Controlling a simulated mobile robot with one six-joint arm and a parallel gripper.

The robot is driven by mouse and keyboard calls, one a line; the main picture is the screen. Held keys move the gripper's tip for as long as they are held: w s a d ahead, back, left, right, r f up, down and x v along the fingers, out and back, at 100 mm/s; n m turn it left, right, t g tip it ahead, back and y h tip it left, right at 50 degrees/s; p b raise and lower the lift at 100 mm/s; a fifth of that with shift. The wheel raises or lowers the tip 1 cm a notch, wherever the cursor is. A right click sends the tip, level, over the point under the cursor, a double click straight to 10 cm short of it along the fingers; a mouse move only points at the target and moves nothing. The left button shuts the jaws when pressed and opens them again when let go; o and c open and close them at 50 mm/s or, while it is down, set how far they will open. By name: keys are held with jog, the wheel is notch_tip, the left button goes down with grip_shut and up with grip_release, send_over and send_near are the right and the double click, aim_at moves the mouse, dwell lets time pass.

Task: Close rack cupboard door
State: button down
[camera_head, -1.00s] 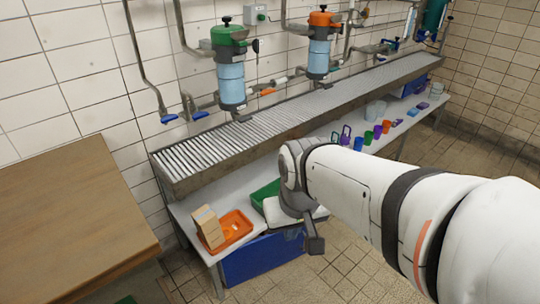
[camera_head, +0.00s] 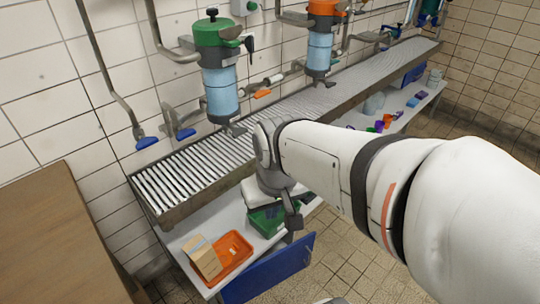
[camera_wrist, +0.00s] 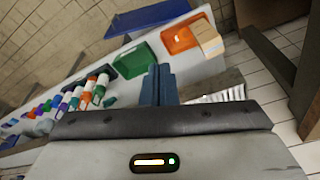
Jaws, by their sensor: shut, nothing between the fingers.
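The blue cupboard door (camera_head: 268,272) is below the front edge of the lower shelf, at the near end of the rack. It stands out from the rack at an angle, partly open. In the wrist view a blue panel (camera_wrist: 158,17), seemingly this door, lies at the top, beyond the shelf edge. My gripper (camera_wrist: 158,84) is shut and empty, its fingers together over the shelf and apart from the door. In the head view my wrist hangs above the shelf's front edge, near the green tray, and the fingertips cannot be made out.
An orange tray (camera_head: 234,252) with a cardboard box (camera_head: 203,257) and a green tray (camera_head: 266,221) sit on the lower shelf. Several coloured cups (camera_wrist: 85,92) stand farther along. A slatted trough (camera_head: 190,180) runs above. A wooden table (camera_head: 50,245) stands left. Floor in front is open.

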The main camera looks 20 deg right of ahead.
jog(key=w+d+f+t+h+b, duration=0.1)
jog(key=w+d+f+b, duration=0.1)
jog(key=w+d+f, duration=0.45)
jog(key=w+d+f+t+h+b, duration=0.2)
jog(key=w+d+f+b, duration=0.15)
jog(key=w+d, duration=0.6)
jog(key=w+d+f+n+t+b, duration=0.15)
jog(key=w+d+f, duration=0.25)
jog(key=d+f, duration=0.4)
jog(key=w+d+f+n+t+b, duration=0.1)
jog(key=w+d+f+b, duration=0.15)
jog(key=d+f, duration=0.6)
notch_tip(320, 180, down, 11)
jog(key=d+t+y, duration=0.2)
jog(key=t+y+b, duration=0.4)
jog(key=t+b, duration=0.3)
jog(key=t, duration=0.1)
send_near(312, 238)
jog(key=shift+m, duration=0.25)
jog(key=w, duration=0.2)
jog(key=w+b, duration=0.1)
jog(key=w, duration=0.1)
jog(key=w+a+b, duration=0.1)
jog(key=w, duration=0.2)
